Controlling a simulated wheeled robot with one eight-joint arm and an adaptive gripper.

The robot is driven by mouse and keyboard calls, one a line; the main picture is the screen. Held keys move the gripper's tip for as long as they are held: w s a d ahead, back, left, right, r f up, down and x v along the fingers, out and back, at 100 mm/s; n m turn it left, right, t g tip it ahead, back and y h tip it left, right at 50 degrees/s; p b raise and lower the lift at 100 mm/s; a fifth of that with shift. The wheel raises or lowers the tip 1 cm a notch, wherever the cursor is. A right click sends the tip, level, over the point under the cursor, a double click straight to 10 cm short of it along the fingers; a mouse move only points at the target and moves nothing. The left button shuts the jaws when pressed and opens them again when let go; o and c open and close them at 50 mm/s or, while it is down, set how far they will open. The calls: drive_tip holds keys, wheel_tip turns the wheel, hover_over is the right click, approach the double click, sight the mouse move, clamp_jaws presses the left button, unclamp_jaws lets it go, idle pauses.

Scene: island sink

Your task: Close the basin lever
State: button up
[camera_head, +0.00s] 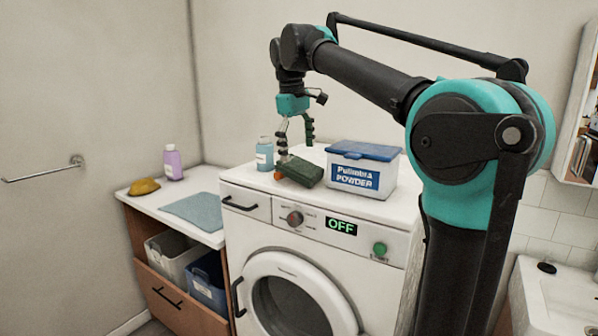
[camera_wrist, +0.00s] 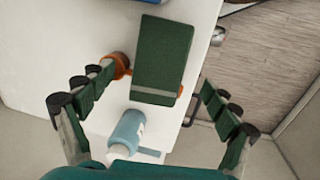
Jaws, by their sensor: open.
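At the right edge of the head view is part of a white basin (camera_head: 565,300). No lever on it can be made out; most of the basin is cut off by the frame. My gripper (camera_head: 296,135) is over the washing machine, well left of the basin, pointing down. In the wrist view my gripper (camera_wrist: 157,82) has its fingers spread wide, with nothing held between them. A dark green block (camera_head: 301,171) lies on the machine below the fingers; it also shows in the wrist view (camera_wrist: 162,55).
The white washing machine (camera_head: 320,210) carries a powder box (camera_head: 362,170) with a blue lid and a blue bottle (camera_head: 264,154). A counter (camera_head: 200,185) with a cloth stands left. A dark round item (camera_head: 547,267) sits on the basin rim. A mirror cabinet (camera_head: 580,110) hangs above right.

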sight(298, 164)
drive_tip(key=shift+w+d+f, duration=0.1)
drive_tip(key=shift+w+f, duration=0.15)
drive_tip(key=shift+f, duration=1.3)
drive_tip(key=shift+w+f, duration=0.2)
drive_tip(key=shift+f, duration=1.3)
drive_tip(key=c, duration=1.3)
drive_tip(key=shift+c, duration=0.2)
drive_tip(key=shift+r, duration=0.15)
